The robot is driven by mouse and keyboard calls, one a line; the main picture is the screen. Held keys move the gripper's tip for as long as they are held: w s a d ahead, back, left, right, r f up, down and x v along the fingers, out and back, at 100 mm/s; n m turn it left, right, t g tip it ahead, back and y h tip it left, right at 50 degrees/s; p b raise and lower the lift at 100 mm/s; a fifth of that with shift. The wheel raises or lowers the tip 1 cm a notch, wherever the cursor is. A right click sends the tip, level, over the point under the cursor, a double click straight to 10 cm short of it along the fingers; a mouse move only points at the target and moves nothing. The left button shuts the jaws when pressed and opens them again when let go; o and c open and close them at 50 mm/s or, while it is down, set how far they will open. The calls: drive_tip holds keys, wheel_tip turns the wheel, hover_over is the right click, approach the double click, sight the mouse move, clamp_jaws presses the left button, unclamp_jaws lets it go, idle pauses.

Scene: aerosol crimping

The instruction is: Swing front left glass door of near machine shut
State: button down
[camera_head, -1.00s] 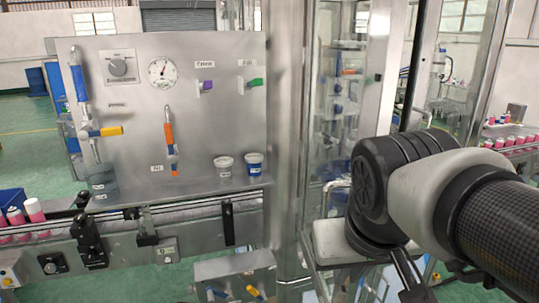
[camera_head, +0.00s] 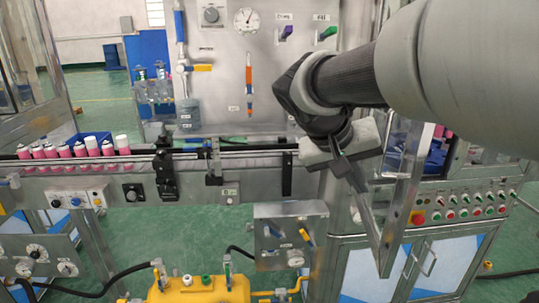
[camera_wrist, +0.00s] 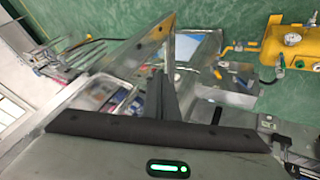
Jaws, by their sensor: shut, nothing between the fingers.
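The glass door of the near machine stands swung out towards me. Its metal frame (camera_head: 402,215) comes down to a low corner right of centre in the head view. In the wrist view the door frame (camera_wrist: 125,52) runs diagonally, with its corner beyond my fingers. My gripper (camera_head: 352,183) is shut and empty, pointing down beside the door frame. In the wrist view its shut fingers (camera_wrist: 160,82) overlap the frame. I cannot tell whether they touch it. The door's hinge side is partly hidden behind my arm.
A button panel (camera_head: 465,207) and lower cabinet doors (camera_head: 445,258) lie right of the door. A conveyor with pink cans (camera_head: 78,150) runs left. A yellow tank (camera_head: 200,290) and a small valve box (camera_head: 290,240) stand low in front. Green floor shows between them.

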sight(390, 206)
drive_tip(key=d+f, duration=0.1)
drive_tip(key=d, duration=0.1)
drive_tip(key=d+f, duration=0.1)
drive_tip(key=d, duration=0.1)
drive_tip(key=w+d+f, duration=0.1)
drive_tip(key=d+f, duration=0.1)
drive_tip(key=shift+d+f, duration=0.1)
drive_tip(key=shift+d, duration=0.2)
